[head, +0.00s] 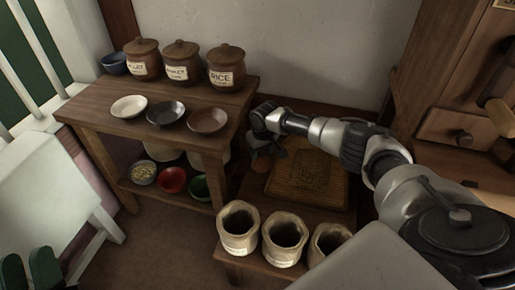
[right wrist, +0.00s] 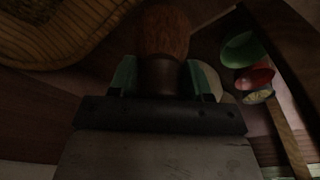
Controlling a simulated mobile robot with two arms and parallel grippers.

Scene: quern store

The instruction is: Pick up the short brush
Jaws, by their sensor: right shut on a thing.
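My right gripper (head: 268,150) is over the low bench beside the carved wooden board, its fingers partly hidden by my wrist. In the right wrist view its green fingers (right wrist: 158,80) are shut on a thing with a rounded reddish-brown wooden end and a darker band. I take this for the short brush (right wrist: 163,32); its bristles cannot be made out. A small reddish-brown part of it shows under the gripper in the head view (head: 261,164). My left gripper (head: 28,270) is at the bottom left corner, green fingers apart, nothing seen between them.
The carved board (head: 283,186) lies on the low bench, with several pale sacks (head: 239,228) in front. The wooden table (head: 120,92) at left bears lidded jars (head: 226,68) and bowls (head: 128,106); more bowls (head: 172,180) sit on its shelf. A drawer cabinet (head: 450,127) stands right.

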